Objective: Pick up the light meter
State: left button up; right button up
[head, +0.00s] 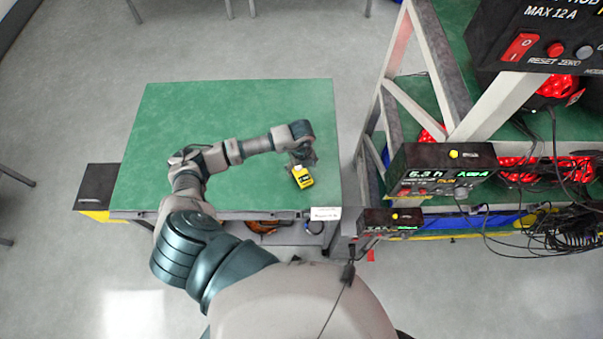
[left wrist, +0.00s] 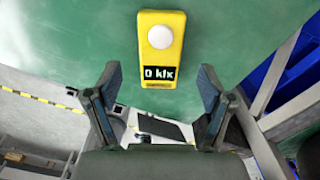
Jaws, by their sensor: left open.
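The light meter (head: 303,177) is a small yellow device on the green tabletop (head: 215,110), near its right front part. In the left wrist view the light meter (left wrist: 161,45) shows a white dome and a dark display reading "0 klx". My left gripper (head: 302,160) is just beside the meter in the head view. In the left wrist view my left gripper (left wrist: 153,100) has its two fingers spread wide and nothing between them; the meter appears ahead, beyond the fingertips. I cannot tell the exact height of the fingers above the table. My right gripper is not in view.
A metal rack (head: 440,60) with black powered units (head: 440,168), red parts and loose black cables stands close on the right. A white label (head: 326,214) is at the table's front right corner. The rest of the green tabletop is clear apart from my arm.

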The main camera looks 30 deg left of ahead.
aim_at(301, 173)
pick_arm(q)
notch_tip(301, 173, down, 4)
jog(key=shift+r, duration=0.2)
jog(key=shift+f, duration=0.1)
jog(key=shift+c, duration=0.5)
jog(key=c, duration=1.3)
jog(key=w+d+r+n, duration=0.2)
jog(key=d+r+n, duration=0.1)
jog(key=r+n, duration=0.7)
jog(key=w+d+r+n, duration=0.2)
jog(key=d+r+n, duration=0.1)
jog(key=r+n, duration=0.7)
jog(key=n, duration=0.4)
jog(key=shift+d+r+n, duration=0.3)
jog(key=shift+d+r, duration=0.05)
jog(key=shift+r, duration=0.05)
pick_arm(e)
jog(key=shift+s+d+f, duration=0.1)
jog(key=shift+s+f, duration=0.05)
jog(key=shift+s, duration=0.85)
